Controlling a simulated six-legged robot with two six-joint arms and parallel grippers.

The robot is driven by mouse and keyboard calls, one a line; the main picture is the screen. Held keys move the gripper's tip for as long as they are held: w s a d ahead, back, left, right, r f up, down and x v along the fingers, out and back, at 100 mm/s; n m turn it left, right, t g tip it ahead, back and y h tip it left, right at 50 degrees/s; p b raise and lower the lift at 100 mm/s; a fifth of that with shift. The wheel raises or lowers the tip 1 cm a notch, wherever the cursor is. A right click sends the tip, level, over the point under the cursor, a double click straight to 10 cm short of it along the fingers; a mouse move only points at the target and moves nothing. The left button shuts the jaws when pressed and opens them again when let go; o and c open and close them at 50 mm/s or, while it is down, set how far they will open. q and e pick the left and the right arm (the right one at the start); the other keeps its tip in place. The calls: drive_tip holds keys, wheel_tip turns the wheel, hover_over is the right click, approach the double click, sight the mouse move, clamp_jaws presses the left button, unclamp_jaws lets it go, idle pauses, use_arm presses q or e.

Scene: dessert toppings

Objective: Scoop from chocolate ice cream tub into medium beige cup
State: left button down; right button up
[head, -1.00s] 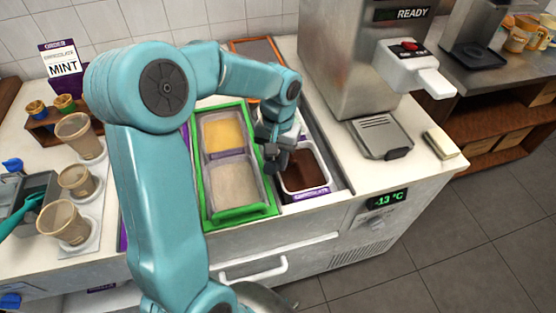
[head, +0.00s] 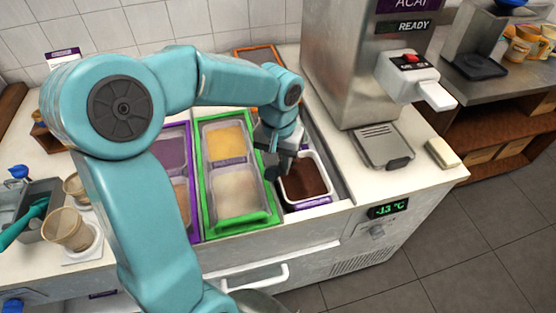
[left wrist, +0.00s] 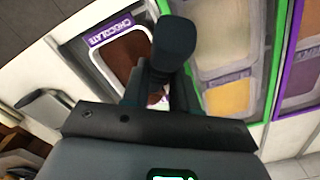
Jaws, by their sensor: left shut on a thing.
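The chocolate tub (head: 304,204) is a white-rimmed tub of dark brown ice cream, right of the green-framed tubs; its purple CHOCOLATE label (left wrist: 111,28) shows in the left wrist view. My left gripper (head: 279,164) is above the tub's left edge, pointing down. It is shut on a dark, rounded-ended tool (left wrist: 172,42), probably a scoop; the tool's far end is mostly hidden. Two beige cups, one nearer (head: 68,229) and one behind it (head: 74,187), stand at the far left, partly behind my arm. I cannot tell which is medium.
A green-framed pair of tubs (head: 235,222) and a purple-framed pair (head: 175,150) lie left of the chocolate. A steel machine (head: 345,65) stands behind right. A grey bin (head: 40,235) with a teal handle is at the far left.

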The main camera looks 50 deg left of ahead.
use_arm(q)
drive_tip(key=shift+s+d+r+p, duration=0.15)
drive_tip(key=shift+d+r+p, duration=0.1)
drive_tip(key=shift+r+p, duration=0.45)
drive_tip(key=shift+s+d+r+p, duration=0.1)
drive_tip(key=shift+d+r+p, duration=0.2)
drive_tip(key=shift+r, duration=0.65)
drive_tip(key=shift+s+d+r+p, duration=0.2)
drive_tip(key=shift+r+p, duration=0.4)
drive_tip(key=shift+r, duration=0.25)
